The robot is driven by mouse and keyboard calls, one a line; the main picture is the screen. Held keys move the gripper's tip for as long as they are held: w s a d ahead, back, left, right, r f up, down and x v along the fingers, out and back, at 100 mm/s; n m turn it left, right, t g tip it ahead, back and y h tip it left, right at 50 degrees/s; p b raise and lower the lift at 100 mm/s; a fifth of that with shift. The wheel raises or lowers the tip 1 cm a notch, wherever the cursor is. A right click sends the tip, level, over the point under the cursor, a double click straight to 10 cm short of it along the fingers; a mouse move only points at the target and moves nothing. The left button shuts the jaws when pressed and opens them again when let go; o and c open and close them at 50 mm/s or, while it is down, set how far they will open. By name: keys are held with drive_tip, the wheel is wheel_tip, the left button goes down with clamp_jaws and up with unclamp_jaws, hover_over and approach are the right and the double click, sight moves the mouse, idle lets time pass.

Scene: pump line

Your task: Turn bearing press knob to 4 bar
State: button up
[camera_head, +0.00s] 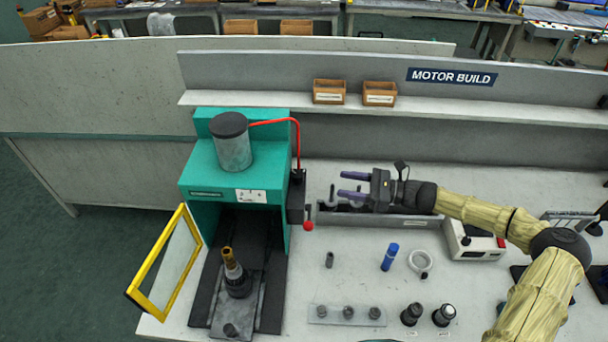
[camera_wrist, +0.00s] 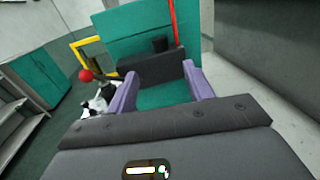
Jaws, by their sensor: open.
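The teal bearing press (camera_head: 233,180) stands at the left of the bench, with a grey cylinder on top and a red hose running to a dark box (camera_head: 296,203) on its right side. A small black knob (camera_head: 298,176) sits on top of that box. The knob (camera_wrist: 160,44) also shows in the wrist view, beyond my fingers. Its pointer and scale are too small to read. My gripper (camera_head: 344,184) is open and empty, to the right of the box and apart from it. Its purple fingers (camera_wrist: 160,88) point toward the press side.
A red ball lever (camera_head: 308,225) hangs by the press's right side; it shows in the wrist view (camera_wrist: 86,75). The yellow-framed guard door (camera_head: 165,262) stands open. A grey bin (camera_head: 375,219) lies below my gripper. A blue cylinder (camera_head: 389,257) and small parts stand in front.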

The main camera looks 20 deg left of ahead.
sight(304, 181)
drive_tip(key=a+p, duration=0.1)
drive_tip(key=a, duration=0.3)
drive_tip(key=a+p, duration=0.1)
drive_tip(key=a, duration=0.3)
drive_tip(key=s+a+p, duration=0.1)
drive_tip(key=a, duration=0.3)
drive_tip(key=shift+a+p, duration=0.25)
drive_tip(key=shift+p, duration=0.05)
drive_tip(key=shift+c, duration=0.2)
drive_tip(key=c, duration=0.9)
